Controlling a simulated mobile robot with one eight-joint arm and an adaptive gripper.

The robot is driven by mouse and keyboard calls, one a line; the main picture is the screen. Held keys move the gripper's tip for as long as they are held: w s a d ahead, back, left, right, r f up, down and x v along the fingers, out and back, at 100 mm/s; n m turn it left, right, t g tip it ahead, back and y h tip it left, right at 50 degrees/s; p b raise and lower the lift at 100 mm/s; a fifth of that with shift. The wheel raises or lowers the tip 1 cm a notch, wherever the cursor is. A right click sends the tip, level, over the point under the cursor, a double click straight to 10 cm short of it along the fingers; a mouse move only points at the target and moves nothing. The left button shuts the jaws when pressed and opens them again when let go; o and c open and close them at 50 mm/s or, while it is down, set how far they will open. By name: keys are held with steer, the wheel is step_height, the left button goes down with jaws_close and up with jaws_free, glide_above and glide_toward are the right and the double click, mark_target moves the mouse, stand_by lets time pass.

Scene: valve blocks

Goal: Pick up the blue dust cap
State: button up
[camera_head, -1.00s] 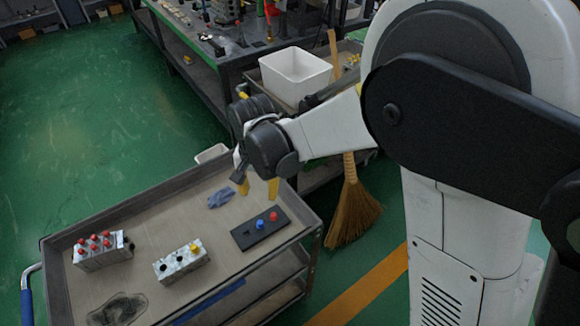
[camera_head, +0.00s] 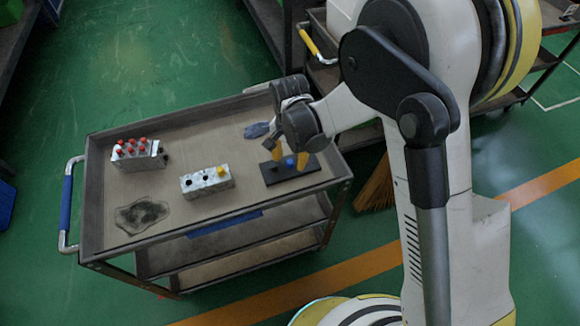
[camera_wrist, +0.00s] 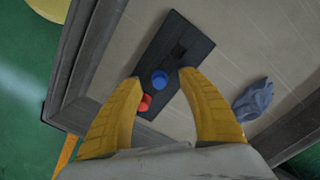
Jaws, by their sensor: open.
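The blue dust cap (camera_head: 290,162) stands on a dark rectangular plate (camera_head: 281,179) at the right end of the cart top. In the wrist view the blue cap (camera_wrist: 160,79) lies between my two yellow fingers, with room on both sides. A red cap (camera_wrist: 145,102) sits on the same plate, close to the left finger; in the head view a finger seems to hide it. The plate's third spot is an empty dark square. My gripper (camera_head: 289,157) is open and empty, pointing down over the plate; I cannot tell its exact height above the cap.
A metal block (camera_head: 207,183) with one yellow cap (camera_head: 221,171) stands left of the plate. Another block (camera_head: 138,160) with several red caps is further left. A blue-grey cloth (camera_head: 257,130) lies behind the plate. A dark stain marks the front left. The cart has raised rims.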

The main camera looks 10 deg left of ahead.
steer(key=shift+f, duration=0.75)
steer(key=shift+r, duration=0.1)
steer(key=c, duration=1)
steer(key=shift+r, duration=0.1)
